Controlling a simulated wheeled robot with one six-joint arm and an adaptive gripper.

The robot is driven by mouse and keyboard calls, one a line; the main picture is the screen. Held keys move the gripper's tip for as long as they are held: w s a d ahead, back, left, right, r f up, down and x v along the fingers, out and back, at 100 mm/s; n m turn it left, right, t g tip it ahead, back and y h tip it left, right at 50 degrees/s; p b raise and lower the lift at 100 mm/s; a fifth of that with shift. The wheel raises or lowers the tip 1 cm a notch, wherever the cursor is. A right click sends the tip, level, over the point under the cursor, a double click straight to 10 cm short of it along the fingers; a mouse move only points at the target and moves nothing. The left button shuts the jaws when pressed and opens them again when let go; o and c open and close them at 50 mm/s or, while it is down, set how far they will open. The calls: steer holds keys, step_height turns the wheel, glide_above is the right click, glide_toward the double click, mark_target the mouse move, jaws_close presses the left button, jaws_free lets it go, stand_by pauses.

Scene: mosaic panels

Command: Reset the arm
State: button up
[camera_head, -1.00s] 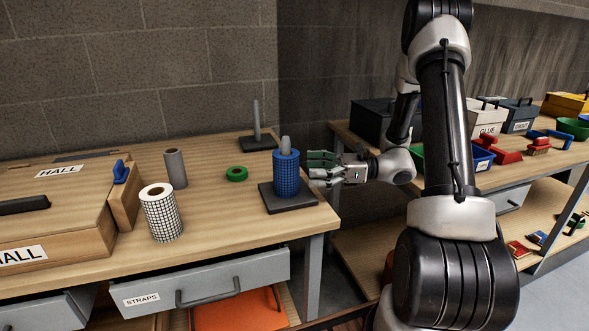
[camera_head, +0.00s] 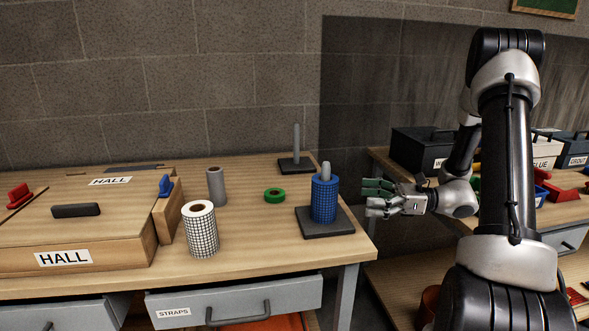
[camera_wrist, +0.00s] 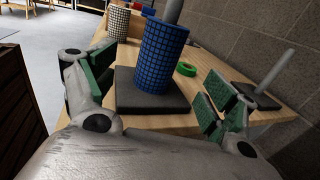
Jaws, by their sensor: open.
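My arm reaches in from the right in the head view. My gripper (camera_head: 372,197) is open and empty, just right of the blue mesh roll (camera_head: 324,199). The roll stands upright on a grey post with a dark square base (camera_head: 327,222), at the right end of the workbench. In the wrist view, the blue roll (camera_wrist: 162,57) stands ahead, beyond the gap between the green-padded fingers (camera_wrist: 155,97). A clear gap separates gripper and roll in the head view.
On the bench stand a white mesh roll (camera_head: 201,229), a grey roll (camera_head: 216,186), a green tape ring (camera_head: 274,195) and an empty post (camera_head: 296,148). A wooden HALL case (camera_head: 120,245) fills the left. A second bench with boxes (camera_head: 422,150) lies behind my arm.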

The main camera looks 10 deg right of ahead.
steer(key=s+a+r+n+g+h, duration=0.3)
steer(key=s+n+g+h, duration=0.15)
steer(key=s, duration=0.25)
steer(key=s+a+r+n+g+h, duration=0.2)
steer(key=s+r+n+g+h, duration=0.15)
steer(key=s+n, duration=0.35)
steer(key=s+d+r+n+t+h, duration=0.6)
steer(key=s+d+n+h, duration=0.2)
steer(key=n+h, duration=0.1)
steer(key=shift+s+d+r+n+t, duration=0.2)
steer(key=shift+s+n+t, duration=0.15)
steer(key=shift+n+t, duration=0.1)
